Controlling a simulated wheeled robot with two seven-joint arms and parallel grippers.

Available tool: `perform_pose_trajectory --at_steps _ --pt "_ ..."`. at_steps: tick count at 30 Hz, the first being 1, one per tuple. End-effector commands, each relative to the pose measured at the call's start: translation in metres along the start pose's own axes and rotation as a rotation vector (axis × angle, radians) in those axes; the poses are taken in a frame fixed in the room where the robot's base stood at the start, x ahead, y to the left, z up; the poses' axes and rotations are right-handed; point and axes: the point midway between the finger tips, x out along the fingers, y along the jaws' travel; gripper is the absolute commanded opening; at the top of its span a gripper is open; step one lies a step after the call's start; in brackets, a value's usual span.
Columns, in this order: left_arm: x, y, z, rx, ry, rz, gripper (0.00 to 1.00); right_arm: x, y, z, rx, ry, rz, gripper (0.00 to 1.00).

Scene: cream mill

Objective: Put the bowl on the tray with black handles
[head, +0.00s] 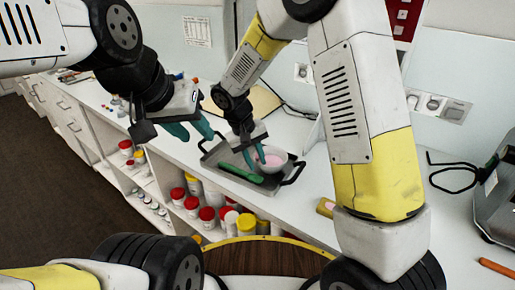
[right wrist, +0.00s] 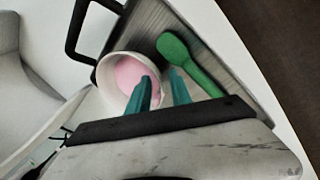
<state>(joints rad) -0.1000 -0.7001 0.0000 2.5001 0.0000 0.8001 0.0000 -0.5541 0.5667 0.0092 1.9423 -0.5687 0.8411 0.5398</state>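The bowl (head: 272,161) is white with pink contents. It appears to rest on the grey tray with black handles (head: 213,157), at the tray's right end. The right wrist view shows the bowl (right wrist: 104,73) beside a black handle (right wrist: 75,28). My right gripper (head: 254,160) is over the tray at the bowl. In the right wrist view its teal fingers (right wrist: 160,74) are apart, one over the bowl's inside and one just outside its rim. Whether they touch the rim is unclear. My left gripper (head: 198,132) is open and empty, above the counter left of the tray.
A green spoon-like utensil (head: 240,174) lies on the tray beside the bowl; it also shows in the right wrist view (right wrist: 190,65). Jars with red, yellow and white lids (head: 207,214) fill the shelf below.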

Motion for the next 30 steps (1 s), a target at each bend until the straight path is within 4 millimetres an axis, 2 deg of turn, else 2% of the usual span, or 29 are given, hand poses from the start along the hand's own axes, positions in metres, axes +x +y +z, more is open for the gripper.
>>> perform_pose_trajectory --at_steps 5,8,21,25,30 --pt "0.0 0.0 0.0 0.0 0.0 0.0 0.38 -0.002 0.001 0.0 0.0 0.001 0.0 0.26" --pt "0.0 0.0 0.0 0.0 0.0 0.0 0.38 -0.01 0.001 -0.001 0.0 0.002 0.0 0.26" --pt "0.0 0.0 0.0 0.0 0.0 0.0 0.38 -0.097 0.0 -0.001 0.001 0.004 -0.002 0.26" --pt "0.0 0.0 0.0 0.0 0.0 0.0 0.38 -0.114 0.001 -0.001 -0.001 0.002 0.0 0.26" --pt "0.0 0.0 0.0 0.0 0.0 0.0 0.38 -0.123 0.001 0.0 -0.001 0.001 0.0 0.26"
